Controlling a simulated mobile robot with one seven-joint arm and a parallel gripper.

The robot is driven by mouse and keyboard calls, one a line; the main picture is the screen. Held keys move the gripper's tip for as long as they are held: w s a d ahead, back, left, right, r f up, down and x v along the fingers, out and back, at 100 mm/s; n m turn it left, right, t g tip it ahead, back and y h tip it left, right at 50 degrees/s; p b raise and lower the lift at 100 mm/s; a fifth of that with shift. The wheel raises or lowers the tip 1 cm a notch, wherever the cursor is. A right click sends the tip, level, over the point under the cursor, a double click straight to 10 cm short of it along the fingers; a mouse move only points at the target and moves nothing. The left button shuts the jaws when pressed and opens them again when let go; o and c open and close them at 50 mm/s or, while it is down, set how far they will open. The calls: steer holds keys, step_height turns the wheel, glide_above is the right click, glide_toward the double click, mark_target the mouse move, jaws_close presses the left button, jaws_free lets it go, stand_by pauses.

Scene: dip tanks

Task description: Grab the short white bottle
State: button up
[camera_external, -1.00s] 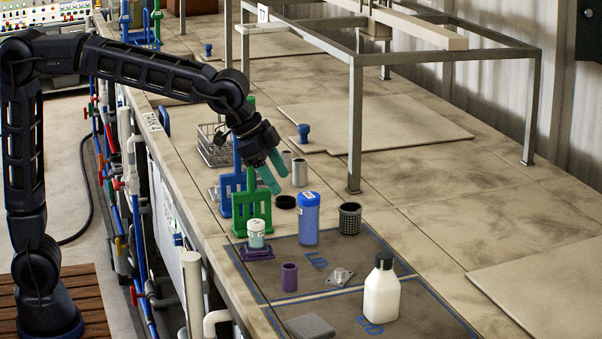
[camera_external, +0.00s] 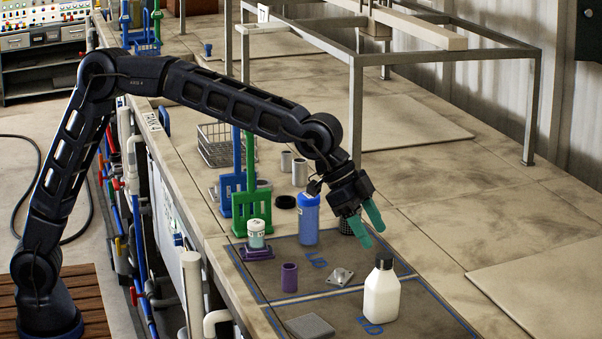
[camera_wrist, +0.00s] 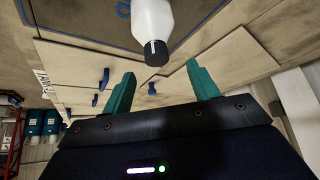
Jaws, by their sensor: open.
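The white bottle (camera_external: 382,295) has a black cap and stands upright on the dark marked panel at the front right of the bench. In the wrist view the white bottle (camera_wrist: 153,18) shows at the top centre, cap toward me, in line with the gap between my fingers. My gripper (camera_external: 367,229) has teal fingers, spread open and empty. It is above and behind the bottle in the external view, apart from it. Both fingers of my gripper (camera_wrist: 160,74) show in the wrist view with nothing between them.
A blue bottle (camera_external: 308,222) and a dark mesh cup, partly hidden by my gripper, stand behind. A small white-lidded jar (camera_external: 256,236), purple cylinder (camera_external: 289,277), metal fitting (camera_external: 340,276) and grey block (camera_external: 310,326) are left of the bottle. The bench at right is clear.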

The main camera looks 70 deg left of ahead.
mark_target(384, 255)
steer(key=x, duration=0.3)
steer(key=shift+w+d+f, duration=0.15)
steer(key=shift+f, duration=0.15)
steer(key=shift+d+x, duration=0.2)
steer(key=shift+x, duration=2.45)
jaws_close()
